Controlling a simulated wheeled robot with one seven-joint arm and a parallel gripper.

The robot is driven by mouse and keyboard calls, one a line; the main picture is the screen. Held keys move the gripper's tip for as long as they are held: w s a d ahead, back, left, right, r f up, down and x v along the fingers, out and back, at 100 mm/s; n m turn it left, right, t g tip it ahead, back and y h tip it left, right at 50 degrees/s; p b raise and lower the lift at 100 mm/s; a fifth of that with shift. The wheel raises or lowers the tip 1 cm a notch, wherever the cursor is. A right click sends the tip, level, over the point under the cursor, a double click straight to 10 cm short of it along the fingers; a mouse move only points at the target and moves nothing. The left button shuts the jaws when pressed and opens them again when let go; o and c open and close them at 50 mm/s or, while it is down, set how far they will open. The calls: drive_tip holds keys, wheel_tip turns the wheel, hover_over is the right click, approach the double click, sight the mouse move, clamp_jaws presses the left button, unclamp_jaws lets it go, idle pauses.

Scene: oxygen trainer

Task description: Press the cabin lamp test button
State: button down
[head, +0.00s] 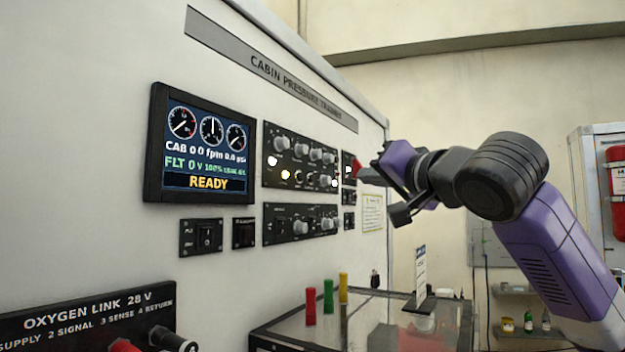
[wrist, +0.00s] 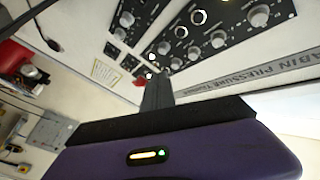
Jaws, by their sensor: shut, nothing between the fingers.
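The trainer's control panel (head: 300,160) has dark knob modules and several lit white lamps. A column of small switch modules (head: 349,197) stands right of the knob modules. It also shows in the wrist view (wrist: 130,63). The labels are too small to read, so I cannot tell which one is the cabin lamp test button. My gripper (head: 368,174) is in front of the upper part of this column, with its tip close to the panel. I cannot tell if it touches. In the wrist view my fingers (wrist: 157,88) are together, empty and pointing at the panel, hiding part of it.
A display (head: 203,143) reading READY is at the left of the panel. A small red piece (wrist: 137,82) shows beside my fingertips. Below is a table (head: 350,335) with red, green and yellow upright pieces (head: 328,296).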

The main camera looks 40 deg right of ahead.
drive_tip(key=w+a, duration=0.2)
drive_tip(key=w, duration=0.5)
drive_tip(key=shift+w+a+p, duration=0.2)
drive_tip(key=shift+a+p, duration=0.1)
drive_tip(key=shift+a, duration=0.1)
idle(1.7)
drive_tip(key=shift+w, duration=0.4)
drive_tip(key=shift+w+a, duration=0.25)
drive_tip(key=shift+w, duration=0.15)
idle(0.7)
drive_tip(key=shift+s, duration=0.15)
drive_tip(key=shift+s+d+f, duration=0.1)
drive_tip(key=shift+s+d, duration=0.05)
drive_tip(key=shift+s, duration=0.15)
drive_tip(key=shift+s+d, duration=0.1)
drive_tip(key=shift+s, duration=0.2)
drive_tip(key=shift+s+d+b, duration=0.15)
drive_tip(key=shift+s+d, duration=0.15)
drive_tip(key=shift+s, duration=0.5)
drive_tip(key=shift+s+d+b, duration=0.2)
drive_tip(key=shift+s+d, duration=0.05)
drive_tip(key=shift+s, duration=0.55)
drive_tip(key=shift+s+d+b, duration=0.15)
drive_tip(key=shift+s+d, duration=0.15)
drive_tip(key=shift+s, duration=0.5)
